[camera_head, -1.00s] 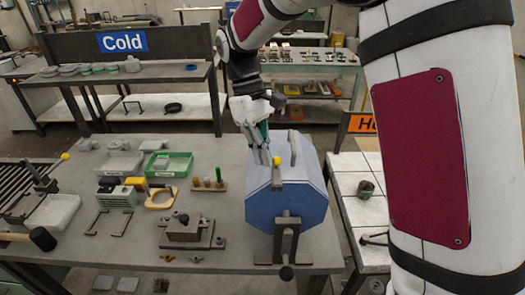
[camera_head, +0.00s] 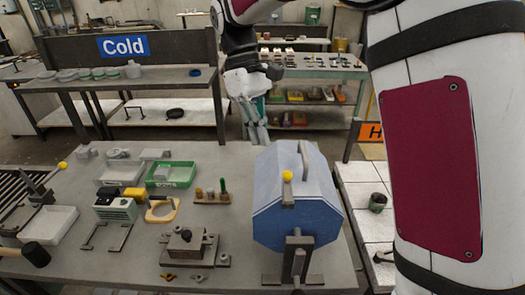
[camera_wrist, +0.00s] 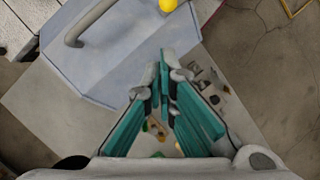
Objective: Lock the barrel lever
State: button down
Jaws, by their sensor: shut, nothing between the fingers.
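The blue many-sided barrel (camera_head: 300,212) lies on the grey table, with a curved grey handle (camera_head: 304,158) on top. Its lever has a yellow knob (camera_head: 287,176) and a short dark stem against the near end of the barrel. My gripper (camera_head: 262,142) is behind and left of the knob, apart from it, with its teal fingers pointing down. In the wrist view, the fingertips (camera_wrist: 163,68) are close together with nothing held. There the barrel (camera_wrist: 110,50) fills the upper left, and the yellow knob (camera_wrist: 168,5) shows at the top edge.
A dark metal stand (camera_head: 298,262) holds the barrel at its near end. Left of the barrel are a wooden rack of small tools (camera_head: 211,197), a metal fixture (camera_head: 190,245) and a green tray (camera_head: 170,184). A white tiled table (camera_head: 357,205) stands to the right.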

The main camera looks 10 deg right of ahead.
jog(key=v, duration=0.3)
jog(key=b+v, duration=0.1)
jog(key=shift+w+d+r, duration=0.2)
jog(key=shift+r, duration=0.2)
jog(key=s+d+f+m+t+y, duration=0.1)
jog(key=s+d+m+t, duration=0.3)
jog(key=s, duration=0.7)
jog(key=s+d+m+t+y, duration=0.1)
jog(key=s+d+m+t, duration=0.3)
jog(key=s, duration=0.8)
jog(key=shift+d+f+t, duration=0.35)
jog(key=shift+d+t, duration=0.25)
jog(key=shift+d, duration=0.5)
